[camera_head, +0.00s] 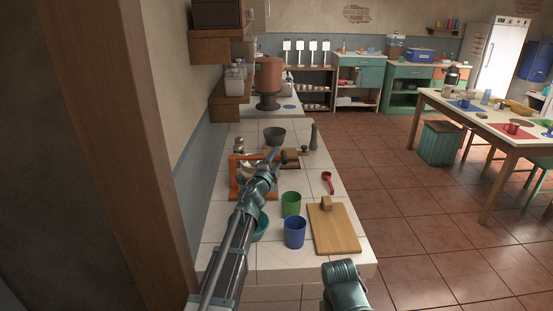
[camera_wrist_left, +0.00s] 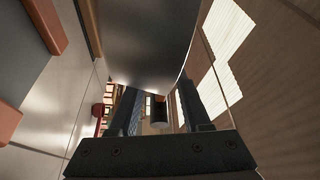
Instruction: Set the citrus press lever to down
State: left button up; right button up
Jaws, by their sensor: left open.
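The citrus press (camera_head: 235,176) has an orange frame and stands on the tiled counter at the left, partly hidden by my left arm. I cannot make out its lever or how it is set in the head view. My left gripper (camera_head: 277,156) is at the press's right side, near a dark grey bowl (camera_head: 275,135). In the left wrist view its two fingers (camera_wrist_left: 158,108) are apart. A short dark cylinder (camera_wrist_left: 159,112) shows between them; I cannot tell whether it is gripped or farther off, or whether it is the lever's end.
A green cup (camera_head: 291,204), a blue cup (camera_head: 295,232), a cutting board (camera_head: 345,232) and a red spoon (camera_head: 328,182) lie in front and to the right. A dark mill (camera_head: 313,137) stands behind. Shelves (camera_head: 232,90) overhang the left wall.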

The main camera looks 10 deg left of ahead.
pick_arm(q)
jog(key=shift+s, duration=0.1)
jog(key=s+a+f+b, duration=0.1)
jog(key=s, duration=1.2)
jog(key=shift+s+a+f, duration=0.15)
jog(key=shift+s+a, duration=0.05)
jog(key=shift+a, duration=0.2)
